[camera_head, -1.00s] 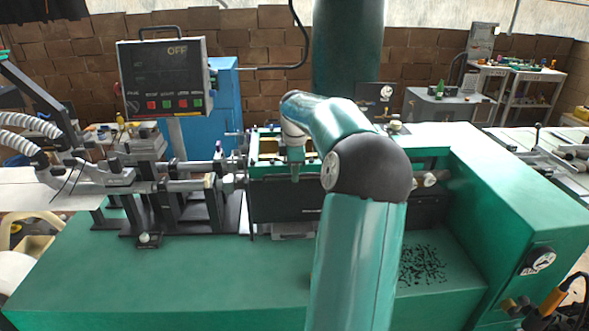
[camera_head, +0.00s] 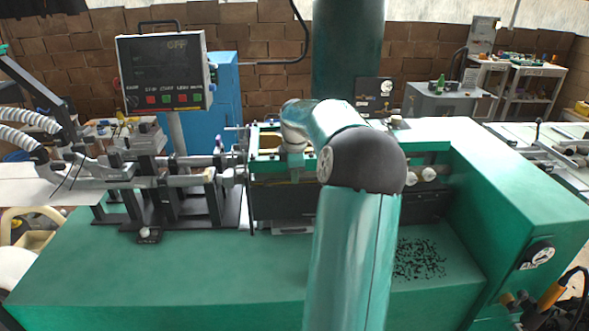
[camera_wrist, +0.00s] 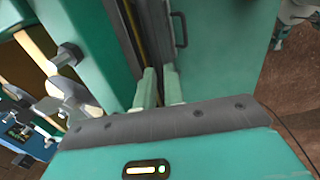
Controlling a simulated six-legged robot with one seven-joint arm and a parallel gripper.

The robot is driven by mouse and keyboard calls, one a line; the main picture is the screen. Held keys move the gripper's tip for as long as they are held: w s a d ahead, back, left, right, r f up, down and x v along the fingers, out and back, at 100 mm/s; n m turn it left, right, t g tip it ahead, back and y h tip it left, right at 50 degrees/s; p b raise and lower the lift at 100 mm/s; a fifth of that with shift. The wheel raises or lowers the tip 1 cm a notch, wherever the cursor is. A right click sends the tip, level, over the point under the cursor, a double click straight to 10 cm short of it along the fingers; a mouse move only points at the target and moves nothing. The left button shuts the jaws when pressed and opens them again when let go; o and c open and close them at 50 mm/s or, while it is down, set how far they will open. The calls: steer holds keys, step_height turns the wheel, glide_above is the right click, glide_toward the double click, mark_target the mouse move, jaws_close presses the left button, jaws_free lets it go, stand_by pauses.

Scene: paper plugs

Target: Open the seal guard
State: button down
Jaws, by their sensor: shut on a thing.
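The seal guard (camera_head: 269,172) is a green-framed part at the middle of the machine, above a dark front panel. My gripper (camera_head: 294,168) is at its upper front edge, mostly hidden by my own wrist in the head view. In the wrist view, my two pale green fingers (camera_wrist: 160,86) are close together on a thin part between green surfaces. The contact itself is partly hidden. A green panel (camera_wrist: 220,62) with a dark handle (camera_wrist: 181,29) fills the right of that view. I cannot tell how far the guard stands open.
A control screen (camera_head: 165,72) reading OFF stands at the back left. Metal shafts and clamps (camera_head: 185,182) lie left of the guard. A green housing (camera_head: 520,200) rises at the right. The green machine top (camera_head: 180,275) is clear at the front left.

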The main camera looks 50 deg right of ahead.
steer(key=c, duration=1.5)
jaws_free()
steer(key=shift+r, duration=0.1)
steer(key=r, duration=0.4)
steer(key=s+a+r, duration=0.1)
steer(key=r, duration=0.4)
steer(key=a+r, duration=0.1)
steer(key=r, duration=0.3)
steer(key=shift+s+r, duration=0.25)
steer(key=shift+s, duration=0.1)
